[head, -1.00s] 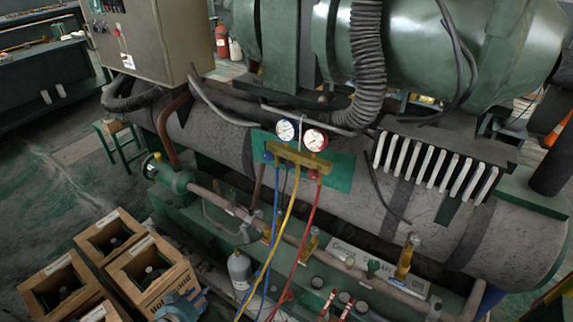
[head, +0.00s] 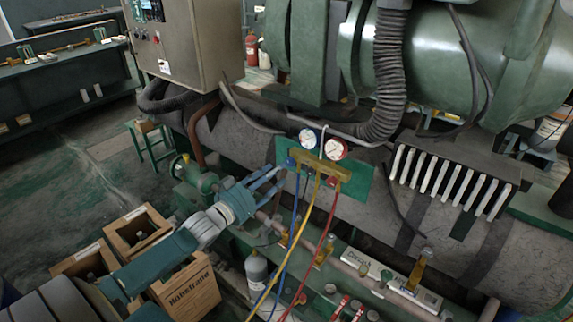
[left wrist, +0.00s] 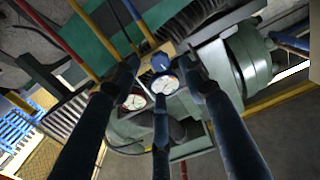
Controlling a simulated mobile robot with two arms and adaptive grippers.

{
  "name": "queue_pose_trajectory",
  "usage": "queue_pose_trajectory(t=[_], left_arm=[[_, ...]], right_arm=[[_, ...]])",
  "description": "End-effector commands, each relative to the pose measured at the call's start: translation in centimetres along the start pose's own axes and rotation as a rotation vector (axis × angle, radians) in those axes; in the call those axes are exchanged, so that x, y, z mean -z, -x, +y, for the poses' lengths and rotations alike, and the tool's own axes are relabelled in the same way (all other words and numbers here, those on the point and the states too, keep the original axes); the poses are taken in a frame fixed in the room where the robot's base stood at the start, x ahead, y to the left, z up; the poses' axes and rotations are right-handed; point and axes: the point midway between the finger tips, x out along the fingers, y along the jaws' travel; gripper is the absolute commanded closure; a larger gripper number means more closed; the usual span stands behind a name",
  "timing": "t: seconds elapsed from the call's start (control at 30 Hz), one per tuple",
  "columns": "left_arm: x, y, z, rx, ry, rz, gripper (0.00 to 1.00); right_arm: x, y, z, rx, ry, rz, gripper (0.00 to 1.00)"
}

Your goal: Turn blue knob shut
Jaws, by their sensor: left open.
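The blue knob (head: 291,162) is on the left end of the brass gauge manifold (head: 322,175), below a blue-rimmed gauge (head: 309,139). My left gripper (head: 274,180) is open, with its fingers spread and pointing at the manifold, just left of and below the blue knob. In the left wrist view the blue knob (left wrist: 160,63) shows between the outer fingers of the gripper (left wrist: 162,76), ahead of the tips. No contact is clear. My right gripper is not in view.
A red-rimmed gauge (head: 335,149) and a red knob (head: 332,182) are on the right of the manifold. Blue, yellow and red hoses hang below it. A grey cylinder (head: 257,270) and wooden crates (head: 190,290) stand lower left. A grey pipe runs behind the manifold.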

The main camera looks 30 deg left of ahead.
Motion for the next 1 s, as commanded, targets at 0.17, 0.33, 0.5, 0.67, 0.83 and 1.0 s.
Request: queue_pose_trajectory(t=[0.17,0.33,0.5,0.67,0.83,1.0], left_arm=[[0.3,-3.0,0.0,0.001,-0.001,0.002,0.57],[0.1,-4.8,-0.1,0.002,-0.001,0.0,0.57],[0.0,-5.7,0.0,0.001,-0.001,0.0,0.57],[0.0,-5.8,0.0,0.0,-0.001,-0.001,0.57],[-0.1,-5.8,0.0,0.0,-0.001,-0.001,0.63],[-0.1,-5.8,0.0,0.001,-0.001,-0.001,0.97]], right_arm=[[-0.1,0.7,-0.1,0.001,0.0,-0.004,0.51],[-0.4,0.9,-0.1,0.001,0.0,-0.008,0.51],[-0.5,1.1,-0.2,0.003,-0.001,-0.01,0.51],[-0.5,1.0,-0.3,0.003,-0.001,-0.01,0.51],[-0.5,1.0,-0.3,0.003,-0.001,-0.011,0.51],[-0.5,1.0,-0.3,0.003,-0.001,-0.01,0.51]])
